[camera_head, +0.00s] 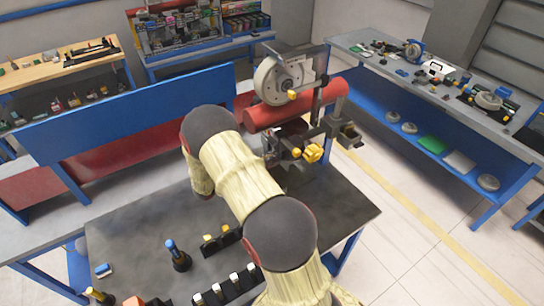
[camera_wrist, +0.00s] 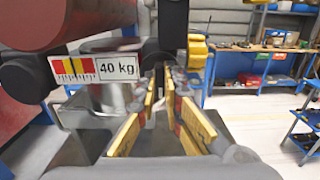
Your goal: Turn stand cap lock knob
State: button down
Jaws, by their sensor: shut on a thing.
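My gripper (camera_wrist: 165,82) has its yellow-edged fingers closed together at the tips in the wrist view, on a small part at the dark stand post (camera_wrist: 173,28). That part, seemingly the stand cap lock knob, is mostly hidden between the fingertips. A yellow ribbed knob (camera_wrist: 197,50) is just right of the post, apart from the fingers. In the head view, yellow knobs (camera_head: 312,153) are at the stand's clamp (camera_head: 330,128), beside the red cylinder (camera_head: 295,112).
A label reading 40 kg (camera_wrist: 95,69) is left of the fingers, close to the red cylinder (camera_wrist: 35,22). The grey workbench (camera_head: 140,235) holds a blue-topped tool (camera_head: 177,255) and several small parts. Side benches stand left and right, with open floor (camera_head: 400,200) at right.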

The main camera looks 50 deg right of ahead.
dwell(0.4)
jog(key=c, duration=1.9)
grip_release()
jog(key=v, duration=1.2)
